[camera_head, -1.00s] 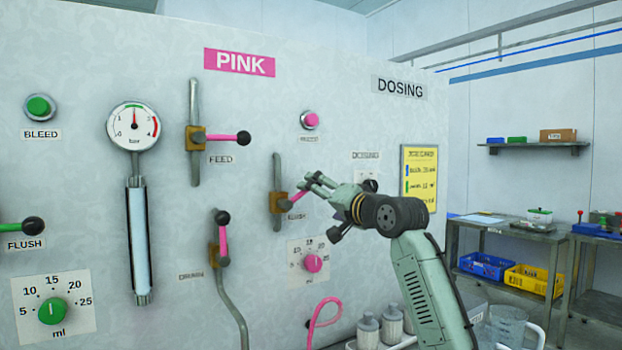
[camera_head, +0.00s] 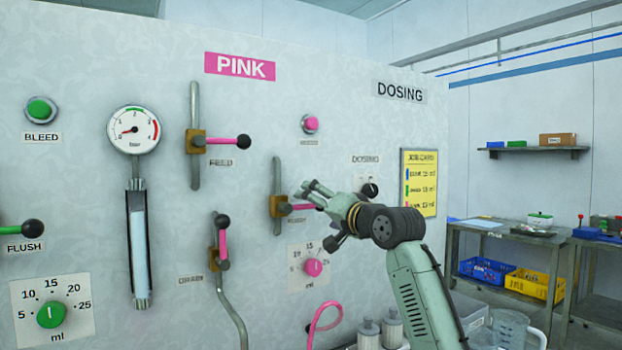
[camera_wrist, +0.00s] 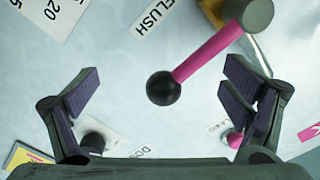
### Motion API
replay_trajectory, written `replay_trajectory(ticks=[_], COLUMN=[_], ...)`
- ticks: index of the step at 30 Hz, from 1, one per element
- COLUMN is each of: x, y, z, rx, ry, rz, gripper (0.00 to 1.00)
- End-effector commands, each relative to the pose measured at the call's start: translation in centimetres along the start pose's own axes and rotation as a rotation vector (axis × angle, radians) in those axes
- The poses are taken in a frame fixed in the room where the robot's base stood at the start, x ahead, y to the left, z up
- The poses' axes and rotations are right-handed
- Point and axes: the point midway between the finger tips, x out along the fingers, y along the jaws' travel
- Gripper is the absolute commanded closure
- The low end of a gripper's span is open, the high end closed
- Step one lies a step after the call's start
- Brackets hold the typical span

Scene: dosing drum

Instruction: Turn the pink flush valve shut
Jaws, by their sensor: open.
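The pink flush valve (camera_head: 278,206) has a brass body on a vertical grey pipe, with a pink lever (camera_head: 302,207) pointing right, roughly across the pipe. My gripper (camera_head: 308,188) is in front of the lever's outer end and hides its knob in the head view. In the wrist view, the pink lever (camera_wrist: 208,52) ends in a black ball (camera_wrist: 163,88) that sits between the spread fingers of my gripper (camera_wrist: 162,84). The fingers are open, with a gap on both sides of the ball. Whether the ball lies at fingertip depth is unclear.
The pink feed valve (camera_head: 197,141) is above left, its lever pointing right. The drain valve (camera_head: 218,255) is below left, its lever upright. A pink button (camera_head: 311,124) and a pink dial (camera_head: 313,267) are nearby on the panel. The pressure gauge (camera_head: 133,130) needle points lower left.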

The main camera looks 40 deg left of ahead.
Motion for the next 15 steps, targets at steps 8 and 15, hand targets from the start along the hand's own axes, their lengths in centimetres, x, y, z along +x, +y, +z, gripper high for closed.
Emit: replay_trajectory(ticks=[8, 15], x=[-0.1, -2.3], y=[0.0, 0.1], z=[0.0, 0.1], rx=[0.001, 0.001], ry=[0.001, 0.002], rz=[0.000, -0.001], gripper=[0.07, 0.07])
